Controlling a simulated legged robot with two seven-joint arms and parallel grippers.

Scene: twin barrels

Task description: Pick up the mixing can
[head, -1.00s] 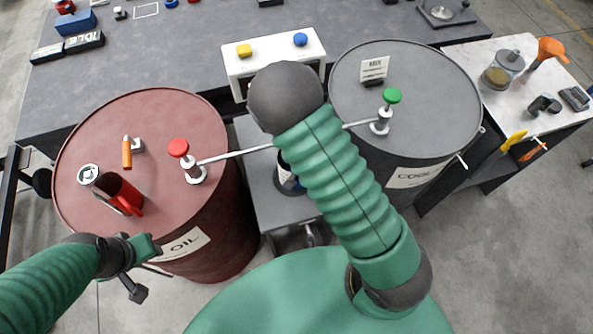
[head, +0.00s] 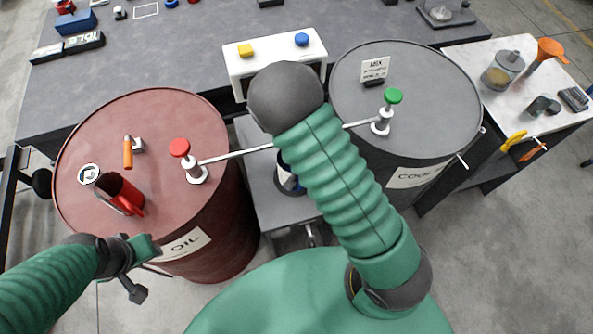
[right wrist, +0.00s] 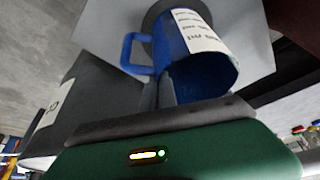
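The mixing can is a blue mug-like can with a handle and a white label; it fills the upper middle of the right wrist view (right wrist: 205,45). In the head view only a sliver of it (head: 286,184) shows beside my right arm, on the stand between the two barrels. My right gripper (right wrist: 160,93) has its two fingers close together at the can's rim near the handle, with the can wall between them. In the head view that gripper is hidden behind my arm. My left gripper (head: 143,270) hangs empty in front of the red barrel; its finger gap is unclear.
The red oil barrel (head: 90,135) carries a red jug (head: 120,194) and a red-knobbed tap (head: 190,165). The grey coolant barrel (head: 430,90) has a green-knobbed tap (head: 385,115). Both spouts reach over the stand (head: 258,185). A white button box (head: 275,60) stands behind.

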